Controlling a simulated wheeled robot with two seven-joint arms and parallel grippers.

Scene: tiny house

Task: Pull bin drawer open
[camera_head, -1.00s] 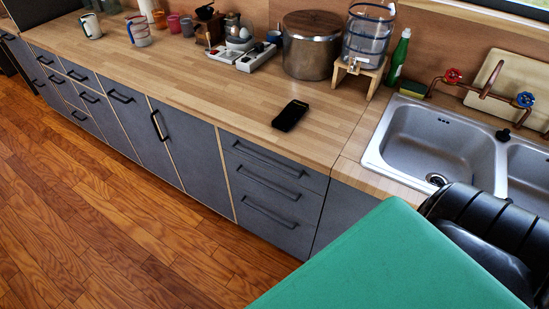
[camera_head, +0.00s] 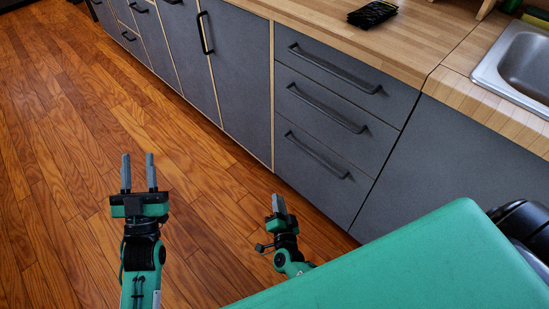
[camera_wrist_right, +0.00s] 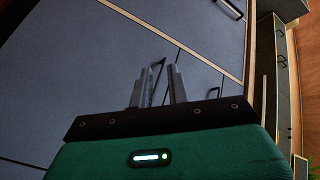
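A stack of three closed grey drawers stands right of centre in the head view: a top drawer (camera_head: 347,62), a middle drawer (camera_head: 350,140) and a bottom drawer (camera_head: 305,180), each with a long black bar handle. Which front is the bin drawer I cannot tell. My left gripper (camera_head: 138,174) is open and empty above the floor, away from the cabinets. My right gripper (camera_head: 279,204) is low in front of the drawer stack, apart from it. In the right wrist view its fingers (camera_wrist_right: 161,86) stand apart with nothing held; a dark handle shows beyond them.
A tall grey door (camera_head: 240,80) with an upright black handle (camera_head: 204,33) is left of the drawers. A plain grey panel (camera_head: 455,165) is on the right, below the sink (camera_head: 520,65). A black object (camera_head: 373,13) lies on the counter. Wooden floor (camera_head: 70,200) is clear at left.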

